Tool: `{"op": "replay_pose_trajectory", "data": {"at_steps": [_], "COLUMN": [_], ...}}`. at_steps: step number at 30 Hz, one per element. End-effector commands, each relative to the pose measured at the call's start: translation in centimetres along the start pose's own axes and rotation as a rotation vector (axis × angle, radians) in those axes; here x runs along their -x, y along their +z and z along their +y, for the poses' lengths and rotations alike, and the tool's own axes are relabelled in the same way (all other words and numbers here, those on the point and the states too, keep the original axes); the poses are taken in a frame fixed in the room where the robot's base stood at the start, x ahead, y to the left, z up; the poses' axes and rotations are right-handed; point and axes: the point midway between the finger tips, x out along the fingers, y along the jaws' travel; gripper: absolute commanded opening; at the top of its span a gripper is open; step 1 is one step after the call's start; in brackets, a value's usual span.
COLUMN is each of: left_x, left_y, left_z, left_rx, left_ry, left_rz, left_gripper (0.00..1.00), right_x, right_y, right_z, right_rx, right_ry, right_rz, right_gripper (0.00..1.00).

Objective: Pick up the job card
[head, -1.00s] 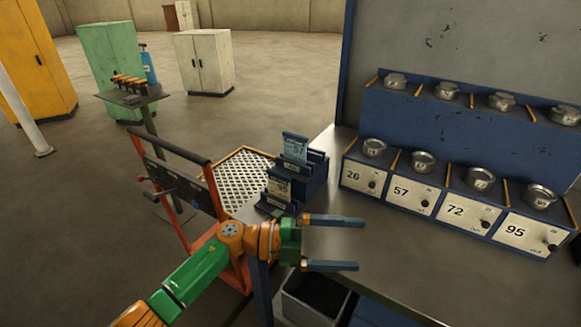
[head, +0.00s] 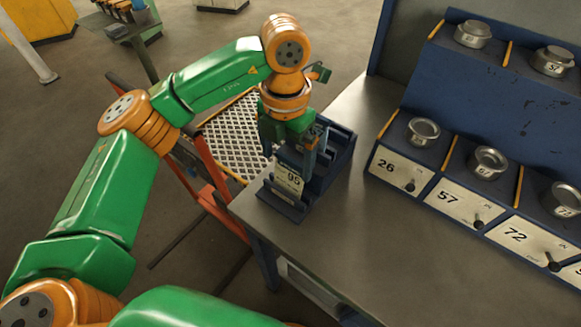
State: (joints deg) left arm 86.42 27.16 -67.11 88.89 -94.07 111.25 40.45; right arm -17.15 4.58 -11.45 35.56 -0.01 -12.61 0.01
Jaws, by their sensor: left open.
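A beige job card marked 95 (head: 289,180) stands in the front slot of a dark blue card rack (head: 342,150) on the bench. My left gripper (head: 289,155) points down over the rack. Its jaws are open, with one finger at each side of the card's upper part; I cannot tell whether they touch it. The blue card marked 57, seen earlier farther back in the rack, is hidden behind my gripper. My right gripper is not in view.
Right of the rack, a blue two-tier stand (head: 470,110) holds metal cups over drawers marked 26 (head: 387,167), 57 and 72. The grey bench top (head: 310,235) in front is clear. An orange-framed stand (head: 205,190) is left of the bench.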

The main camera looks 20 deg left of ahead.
Motion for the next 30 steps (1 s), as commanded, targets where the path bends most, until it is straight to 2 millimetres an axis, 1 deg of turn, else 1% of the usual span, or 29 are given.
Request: {"op": "replay_pose_trajectory", "data": {"at_steps": [1,5,6,9,15,16,17,18,20,21,23,24,30], "left_x": [-0.5,-2.8,-3.8,-5.2,-5.6,-5.6,-5.6,-5.6,-5.6,-5.6,-5.6,-5.5,-5.5], "left_y": [-0.1,0.0,0.0,0.1,0.1,0.1,0.1,0.1,0.1,0.1,0.1,0.1,0.1], "left_z": [0.0,-0.1,-0.1,-0.1,-0.1,-0.1,-0.1,-0.1,-0.1,-0.1,-0.1,-0.1,-0.1], "left_rx": [-0.001,-0.002,-0.001,-0.002,-0.002,-0.002,-0.002,-0.002,-0.002,-0.002,-0.002,-0.002,-0.002], "left_ry": [-0.001,-0.002,-0.003,-0.003,-0.004,-0.004,-0.004,-0.004,-0.004,-0.004,-0.004,-0.004,-0.004], "left_rz": [0.006,0.008,0.006,0.003,0.001,0.001,0.001,0.001,0.001,0.001,0.001,0.001,0.0], "left_gripper": [1.0,1.0,1.0,1.0,1.0,0.97,0.89,0.78,0.62,0.51,0.35,0.34,0.34], "right_x": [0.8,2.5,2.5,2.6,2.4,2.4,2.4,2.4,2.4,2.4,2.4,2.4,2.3], "right_y": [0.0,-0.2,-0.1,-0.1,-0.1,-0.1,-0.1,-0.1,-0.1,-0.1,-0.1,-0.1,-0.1], "right_z": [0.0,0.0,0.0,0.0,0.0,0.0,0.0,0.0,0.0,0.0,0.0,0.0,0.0], "right_rx": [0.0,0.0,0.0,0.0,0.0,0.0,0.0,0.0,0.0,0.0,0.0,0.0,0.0], "right_ry": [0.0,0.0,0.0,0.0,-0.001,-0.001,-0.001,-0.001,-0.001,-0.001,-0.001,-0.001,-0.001], "right_rz": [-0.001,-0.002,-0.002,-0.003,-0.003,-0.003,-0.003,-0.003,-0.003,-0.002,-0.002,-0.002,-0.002], "right_gripper": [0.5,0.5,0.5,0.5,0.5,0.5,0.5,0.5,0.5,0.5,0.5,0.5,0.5]}}
